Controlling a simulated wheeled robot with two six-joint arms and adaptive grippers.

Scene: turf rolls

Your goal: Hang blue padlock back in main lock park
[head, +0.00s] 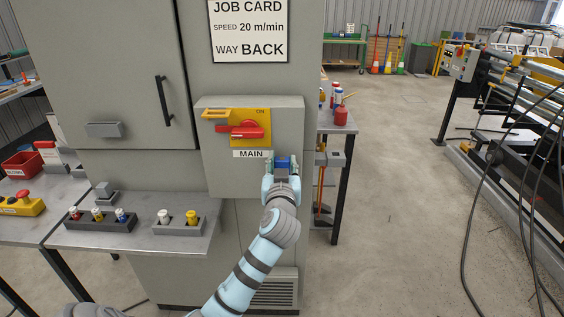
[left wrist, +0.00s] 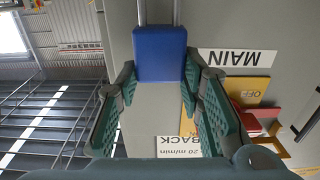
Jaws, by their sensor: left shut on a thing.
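My left gripper (head: 282,168) is shut on the blue padlock (head: 283,161) in front of the grey switch box (head: 225,180), at its lower right. In the left wrist view the blue padlock (left wrist: 160,53) sits between the fingertips (left wrist: 158,75), with two shackle bars running to the top edge of the picture. Whether the shackle touches anything is hidden. The MAIN label (head: 251,154) is left of the padlock, under a red handle (head: 240,129) on a yellow plate (head: 222,114). I cannot make out the lock park. My right gripper is not in view.
A grey shelf (head: 140,236) at left carries two holders with small coloured items. A bench (head: 338,126) with red and white bottles stands behind the cabinet. Cables (head: 480,200) hang at far right. The floor (head: 400,200) between is clear.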

